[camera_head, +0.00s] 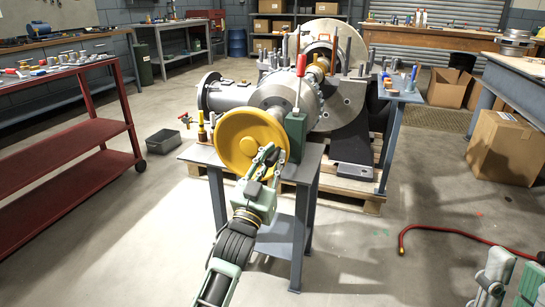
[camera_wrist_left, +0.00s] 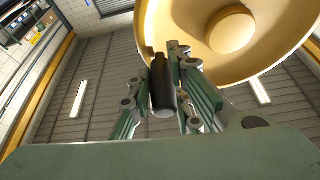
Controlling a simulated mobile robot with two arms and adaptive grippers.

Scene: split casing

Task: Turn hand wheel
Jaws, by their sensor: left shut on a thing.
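The yellow hand wheel (camera_head: 240,150) stands upright on the front of the grey machine. It fills the upper right of the left wrist view (camera_wrist_left: 275,50), with its round hub. My left gripper (camera_head: 268,157) is at the wheel's right side. In the left wrist view my left gripper (camera_wrist_left: 170,75) is shut on a dark handle (camera_wrist_left: 162,90) that points toward the camera beside the wheel's rim. The handle is mostly hidden by the fingers in the head view. Part of my right arm shows at the lower right; its fingertips cannot be made out clearly.
A red-tipped lever (camera_head: 300,67) rises from a green block (camera_head: 296,136) right of the wheel. A small table (camera_head: 312,165) stands below it. A red hose (camera_head: 450,229) and a cardboard box (camera_head: 505,148) lie at the right. A red cart (camera_head: 70,150) stands left. The front floor is mostly clear.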

